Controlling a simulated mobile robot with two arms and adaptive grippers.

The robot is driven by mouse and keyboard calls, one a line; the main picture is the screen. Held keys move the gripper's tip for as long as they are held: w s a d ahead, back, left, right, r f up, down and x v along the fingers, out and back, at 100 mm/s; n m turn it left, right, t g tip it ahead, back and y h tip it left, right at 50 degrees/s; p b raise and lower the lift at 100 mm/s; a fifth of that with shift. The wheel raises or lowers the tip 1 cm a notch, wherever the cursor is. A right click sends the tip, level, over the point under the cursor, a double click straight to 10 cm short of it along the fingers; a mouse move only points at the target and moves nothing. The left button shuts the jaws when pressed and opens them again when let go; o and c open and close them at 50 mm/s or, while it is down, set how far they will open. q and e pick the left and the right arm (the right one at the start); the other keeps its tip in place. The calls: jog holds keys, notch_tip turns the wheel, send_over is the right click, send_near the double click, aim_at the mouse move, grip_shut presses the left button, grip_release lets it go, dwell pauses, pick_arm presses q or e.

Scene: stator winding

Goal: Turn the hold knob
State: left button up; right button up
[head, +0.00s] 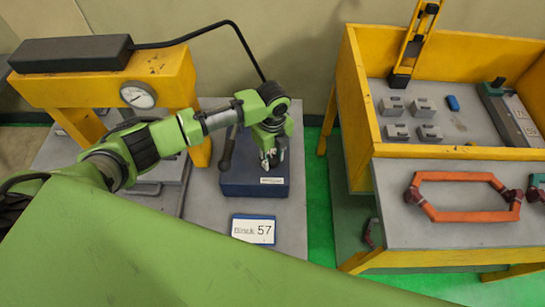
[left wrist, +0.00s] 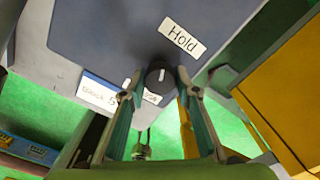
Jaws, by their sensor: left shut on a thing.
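The hold knob (left wrist: 157,75) is a round black knob with a white pointer line, on a dark blue-grey box (left wrist: 100,30) beside a white "Hold" label (left wrist: 183,38). My left gripper (left wrist: 152,84) has its fingertips on either side of the knob and is shut on it. In the head view my left gripper (head: 270,158) reaches down onto the blue box (head: 240,184), and the knob is hidden there. My right gripper is not in view.
A yellow press with a round gauge (head: 138,95) stands at the left. A yellow workbench (head: 362,130) with grey blocks and an orange hexagonal frame (head: 465,215) is at the right. Green floor lies between.

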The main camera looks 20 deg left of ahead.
aim_at(272, 159)
pick_arm(q)
jog(key=m, duration=0.4)
jog(key=shift+w+r+m, duration=0.1)
jog(key=shift+m, duration=0.2)
dwell(0.5)
jog(key=o, duration=1.1)
jog(key=shift+b, duration=0.3)
notch_tip(272, 159, up, 12)
